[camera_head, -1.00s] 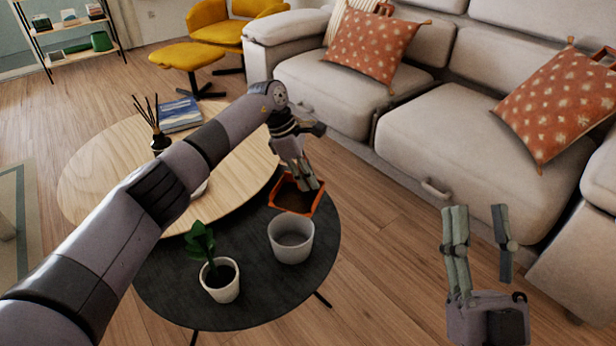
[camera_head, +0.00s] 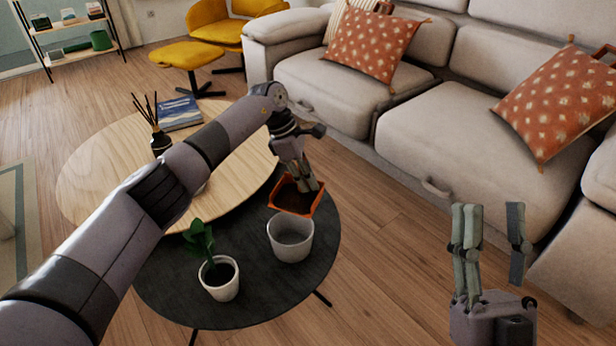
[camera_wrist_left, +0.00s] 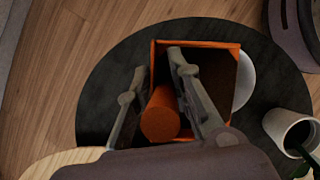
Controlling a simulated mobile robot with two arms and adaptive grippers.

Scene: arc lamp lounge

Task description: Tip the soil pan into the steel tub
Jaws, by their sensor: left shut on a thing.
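The soil pan (camera_head: 298,209) is an orange, square-sided pan with dark soil inside. It is at the far right edge of the dark round table, just behind the steel tub. My left gripper (camera_head: 308,186) is shut on its orange handle (camera_wrist_left: 160,117), seen between the fingers in the left wrist view. I cannot tell whether the pan touches the table. The steel tub (camera_head: 290,241) is a pale grey, round, open vessel standing upright; the pan partly hides it in the wrist view (camera_wrist_left: 246,82). My right gripper (camera_head: 490,242) is open and empty, over the floor at right.
A potted plant in a white pot (camera_head: 220,283) stands left of the tub on the dark table (camera_head: 180,285). A wooden table (camera_head: 95,180) behind holds a reed diffuser (camera_head: 159,142) and a book (camera_head: 180,113). A sofa (camera_head: 450,130) stands behind at right.

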